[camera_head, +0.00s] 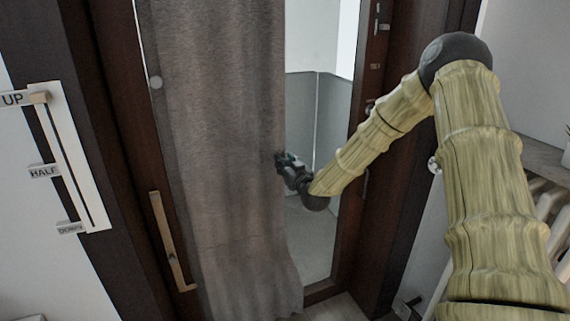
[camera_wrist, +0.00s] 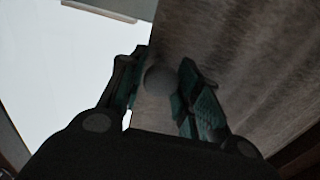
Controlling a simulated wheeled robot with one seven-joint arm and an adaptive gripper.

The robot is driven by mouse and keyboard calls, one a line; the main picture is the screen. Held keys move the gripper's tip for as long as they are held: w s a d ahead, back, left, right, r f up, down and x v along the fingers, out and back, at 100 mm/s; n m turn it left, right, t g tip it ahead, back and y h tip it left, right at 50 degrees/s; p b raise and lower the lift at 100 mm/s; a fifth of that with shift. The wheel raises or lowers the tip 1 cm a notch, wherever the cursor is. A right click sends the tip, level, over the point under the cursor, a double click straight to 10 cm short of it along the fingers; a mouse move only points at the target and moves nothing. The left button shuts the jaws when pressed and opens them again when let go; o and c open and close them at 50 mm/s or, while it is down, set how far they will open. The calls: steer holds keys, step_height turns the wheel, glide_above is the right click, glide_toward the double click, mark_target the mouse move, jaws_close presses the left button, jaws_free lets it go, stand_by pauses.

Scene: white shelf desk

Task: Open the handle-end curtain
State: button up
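A grey-brown curtain (camera_head: 225,130) hangs over most of the door opening, and its right edge hangs free beside a clear gap. My gripper (camera_head: 283,161) is at this right edge, around mid-height of the curtain. In the wrist view, a grey round knob (camera_wrist: 161,80) sits at the curtain's edge. My gripper's fingers (camera_wrist: 163,72) lean inward on both sides of this knob and look closed on it. The right finger is over the curtain cloth (camera_wrist: 240,50), and the left finger is against the bright gap.
A long door handle (camera_head: 170,243) is on the dark frame left of the curtain. Further left is a white slider panel (camera_head: 70,155) with UP and HALF labels. The dark right door post (camera_head: 392,150) stands close behind my arm. A radiator (camera_head: 545,200) is at the far right.

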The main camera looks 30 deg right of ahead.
steer(key=shift+o, duration=0.9)
steer(key=shift+s, duration=0.1)
steer(key=s+a, duration=0.1)
steer(key=s, duration=1.1)
steer(key=shift+w, duration=0.1)
